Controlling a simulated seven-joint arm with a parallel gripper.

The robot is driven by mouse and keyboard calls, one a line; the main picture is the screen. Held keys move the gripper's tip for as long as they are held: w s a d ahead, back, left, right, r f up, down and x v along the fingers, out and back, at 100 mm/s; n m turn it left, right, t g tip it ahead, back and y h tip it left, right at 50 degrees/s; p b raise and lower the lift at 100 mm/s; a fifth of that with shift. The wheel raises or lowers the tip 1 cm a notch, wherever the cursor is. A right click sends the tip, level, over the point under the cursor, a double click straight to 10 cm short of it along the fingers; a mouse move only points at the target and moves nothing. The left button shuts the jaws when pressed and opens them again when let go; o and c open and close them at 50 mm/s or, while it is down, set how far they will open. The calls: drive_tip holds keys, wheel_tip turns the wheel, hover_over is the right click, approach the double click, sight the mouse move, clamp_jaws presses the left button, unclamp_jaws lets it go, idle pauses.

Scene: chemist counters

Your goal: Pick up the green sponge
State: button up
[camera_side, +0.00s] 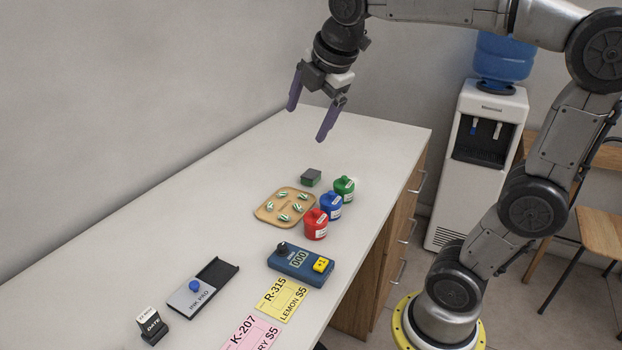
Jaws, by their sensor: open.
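The green sponge (310,178) is a small block with a dark grey top and green lower sides. It lies on the white counter behind the wooden tray and left of the green jar. My gripper (306,122) is open and empty, with its two purple fingers spread and pointing down. It hangs above the far part of the counter, higher than the sponge and apart from it.
A wooden tray (264,217) with several green-white capsules sits close to the sponge. Green (344,188), blue (331,206) and red (316,225) jars stand beside it. A blue counter device (300,264), ink pad (203,287), date stamp (151,325) and labels lie nearer. The counter's far end is clear.

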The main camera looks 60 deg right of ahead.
drive_tip(key=w+d+f+n+g+h, duration=0.1)
drive_tip(key=w+d+f+n+g, duration=0.15)
drive_tip(key=w+d, duration=0.65)
drive_tip(key=g, duration=0.3)
hover_over(311, 174)
drive_tip(key=a, duration=0.2)
drive_tip(key=shift+n, duration=0.25)
drive_tip(key=f, duration=2.2)
drive_tip(key=shift+w+f, duration=0.3)
drive_tip(key=shift+f, duration=0.05)
drive_tip(key=shift+x, duration=2.95)
drive_tip(key=shift+s+d, duration=0.1)
drive_tip(key=shift+d, duration=0.05)
drive_tip(key=c, duration=1.4)
drive_tip(key=shift+r, duration=0.1)
